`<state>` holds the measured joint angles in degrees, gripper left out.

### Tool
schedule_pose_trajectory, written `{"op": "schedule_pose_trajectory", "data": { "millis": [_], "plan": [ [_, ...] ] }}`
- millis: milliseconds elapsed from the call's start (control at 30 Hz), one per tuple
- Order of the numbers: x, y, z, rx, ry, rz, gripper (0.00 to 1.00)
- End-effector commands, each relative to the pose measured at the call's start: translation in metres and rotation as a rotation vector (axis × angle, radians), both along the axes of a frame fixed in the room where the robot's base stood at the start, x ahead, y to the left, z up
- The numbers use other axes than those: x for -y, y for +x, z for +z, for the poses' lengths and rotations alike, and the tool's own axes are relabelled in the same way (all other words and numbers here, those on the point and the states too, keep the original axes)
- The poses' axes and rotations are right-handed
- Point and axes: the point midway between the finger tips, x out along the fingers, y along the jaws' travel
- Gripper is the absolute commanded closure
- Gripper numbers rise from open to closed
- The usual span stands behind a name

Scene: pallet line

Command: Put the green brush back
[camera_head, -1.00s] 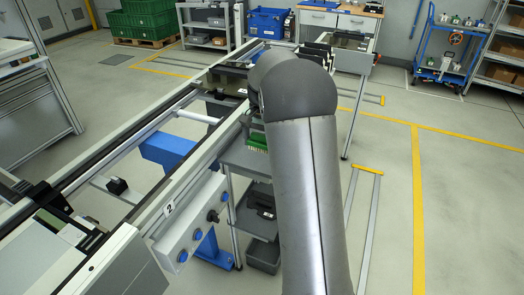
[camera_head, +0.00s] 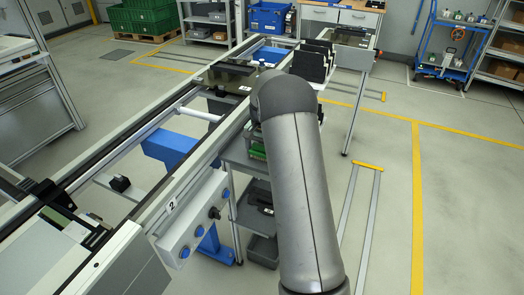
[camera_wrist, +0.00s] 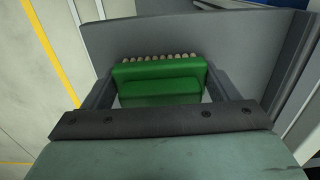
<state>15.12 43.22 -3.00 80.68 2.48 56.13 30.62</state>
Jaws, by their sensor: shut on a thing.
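The green brush (camera_wrist: 160,83) sits between the two fingers of my gripper (camera_wrist: 161,76) in the wrist view. The gripper is shut on it. Its pale bristles point toward the top of that picture, over a grey surface. In the head view a small green patch, likely the brush (camera_head: 257,152), shows just left of my arm, over a grey cart (camera_head: 238,152). My gripper is hidden behind my arm in the head view. I cannot tell whether the brush touches the grey surface.
The cart stands beside the conveyor line (camera_head: 190,170), with dark bins (camera_head: 262,250) on its lower levels. A control box with blue buttons (camera_head: 192,220) is on the conveyor's near side. Black upright dividers (camera_head: 312,62) stand behind my arm.

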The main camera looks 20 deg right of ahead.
Motion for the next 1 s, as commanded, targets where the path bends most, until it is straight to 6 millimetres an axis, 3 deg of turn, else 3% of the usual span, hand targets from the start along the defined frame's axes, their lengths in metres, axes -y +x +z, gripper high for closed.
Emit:
{"op": "schedule_pose_trajectory", "data": {
  "millis": [100, 133, 200, 567, 1000],
  "plan": [
    [0.0, 0.0, -0.004, 0.0, 0.0, 0.0, 0.4],
    [0.0, 0.0, -0.004, 0.0, 0.0, 0.0, 0.13],
    [0.0, 0.0, -0.003, 0.0, 0.0, 0.0, 0.0],
    [0.0, 0.001, 0.009, 0.003, -0.001, 0.0, 0.0],
    [0.0, 0.001, 0.097, 0.004, -0.002, 0.0, 0.0]
  ]
}}
